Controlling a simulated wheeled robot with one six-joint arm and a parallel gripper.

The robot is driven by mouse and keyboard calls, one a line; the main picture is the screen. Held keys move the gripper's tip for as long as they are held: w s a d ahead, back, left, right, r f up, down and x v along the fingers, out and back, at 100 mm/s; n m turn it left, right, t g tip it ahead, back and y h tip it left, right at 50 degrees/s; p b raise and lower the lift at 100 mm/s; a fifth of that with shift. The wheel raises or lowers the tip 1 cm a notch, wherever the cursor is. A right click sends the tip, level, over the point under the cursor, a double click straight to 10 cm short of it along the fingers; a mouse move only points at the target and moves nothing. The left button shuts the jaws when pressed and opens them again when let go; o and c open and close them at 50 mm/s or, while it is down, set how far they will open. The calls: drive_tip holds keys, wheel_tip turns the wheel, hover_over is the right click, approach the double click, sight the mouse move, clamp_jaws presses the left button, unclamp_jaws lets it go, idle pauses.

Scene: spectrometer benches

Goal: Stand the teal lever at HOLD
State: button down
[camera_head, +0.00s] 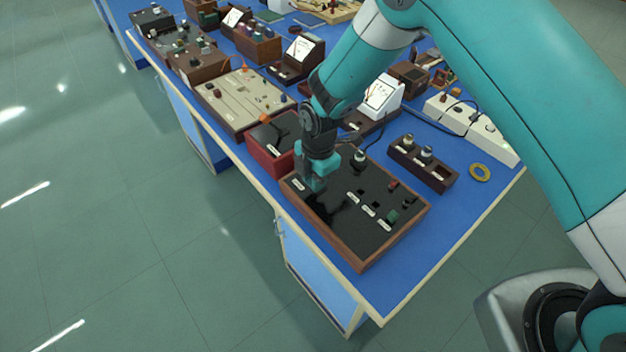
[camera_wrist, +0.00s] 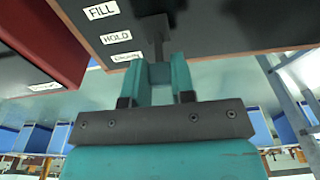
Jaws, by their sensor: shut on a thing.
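My gripper (camera_head: 317,181) is over the left part of a black panel in a wooden frame (camera_head: 350,249). In the wrist view its teal fingers (camera_wrist: 160,77) are shut on the teal lever (camera_wrist: 160,72), whose dark stem runs up to the panel. Beside it, to the left, are the white labels FILL (camera_wrist: 101,10) and HOLD (camera_wrist: 116,37), and a third label (camera_wrist: 127,56) too blurred to read. The lever's grip is nearest the third label's height, below HOLD in the picture. Its exact setting I cannot tell. In the head view my gripper hides the lever.
A red-sided box (camera_head: 266,157) stands close by to the left of the panel. Knobs and a green switch (camera_head: 392,216) are on the panel's right part. The near right bench corner is clear.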

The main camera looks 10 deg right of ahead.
drive_tip(key=d+g+y+b, duration=0.1)
drive_tip(key=w+y+b, duration=0.1)
drive_tip(key=b, duration=0.1)
drive_tip(key=shift+w+d+f+g+y, duration=0.1)
drive_tip(key=shift+d+f+g+y, duration=0.1)
drive_tip(key=shift+d+g+y, duration=0.2)
drive_tip(key=shift+w+d+r+g+y+b, duration=0.15)
drive_tip(key=shift+r+g+y+b, duration=0.1)
drive_tip(key=shift+g+y+b, duration=0.2)
drive_tip(key=c, duration=1)
unclamp_jaws()
drive_tip(key=shift+o, duration=0.2)
drive_tip(key=b+v, duration=0.2)
drive_tip(key=v, duration=1.5)
drive_tip(key=shift+d+r, duration=0.2)
drive_tip(key=shift+r, duration=0.05)
